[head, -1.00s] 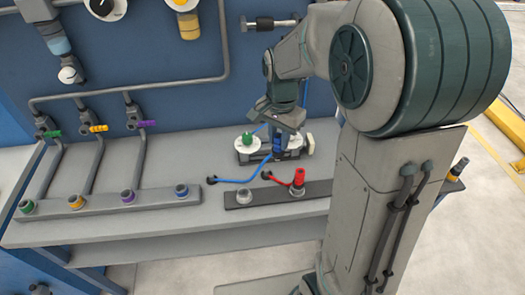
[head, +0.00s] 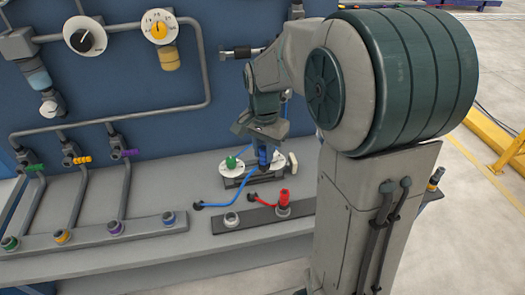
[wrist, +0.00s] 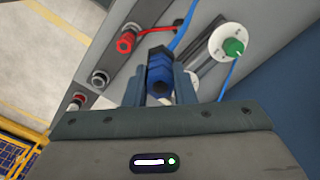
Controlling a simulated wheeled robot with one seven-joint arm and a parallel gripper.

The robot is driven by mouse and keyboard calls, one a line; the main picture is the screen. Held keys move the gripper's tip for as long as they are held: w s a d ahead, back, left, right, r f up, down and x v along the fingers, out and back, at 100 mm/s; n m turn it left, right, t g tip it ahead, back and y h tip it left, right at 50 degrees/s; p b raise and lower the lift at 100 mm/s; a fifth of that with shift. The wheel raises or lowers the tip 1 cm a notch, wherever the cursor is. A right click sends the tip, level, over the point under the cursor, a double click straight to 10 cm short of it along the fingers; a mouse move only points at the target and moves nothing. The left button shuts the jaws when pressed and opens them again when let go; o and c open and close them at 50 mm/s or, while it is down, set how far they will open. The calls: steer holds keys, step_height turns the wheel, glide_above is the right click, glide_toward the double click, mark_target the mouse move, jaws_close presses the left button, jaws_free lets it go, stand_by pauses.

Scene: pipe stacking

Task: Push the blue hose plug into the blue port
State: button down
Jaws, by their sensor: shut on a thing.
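My gripper (wrist: 162,88) is shut on the blue hose plug (wrist: 158,76), which sits between its two fingers with its dark end facing away from the palm. In the head view the plug (head: 263,155) hangs in my gripper (head: 263,146) in front of the device with two white dials. Whether it touches that device cannot be told. The blue hose (head: 228,202) runs from there to a dark hole in the bench top. A blue-ringed port (head: 168,217) is at the right end of the left port strip, well left of my gripper.
A red plug (head: 284,197) stands upright in the dark strip, beside an empty grey port (head: 231,219). The dial device (head: 235,180) has a green knob (head: 231,162). Green, orange and purple ports (head: 115,227) line the left strip. Pipes and gauges cover the blue wall behind.

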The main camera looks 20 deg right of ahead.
steer(key=shift+r+p, duration=1.65)
steer(key=shift+r, duration=0.75)
steer(key=shift+f, duration=0.15)
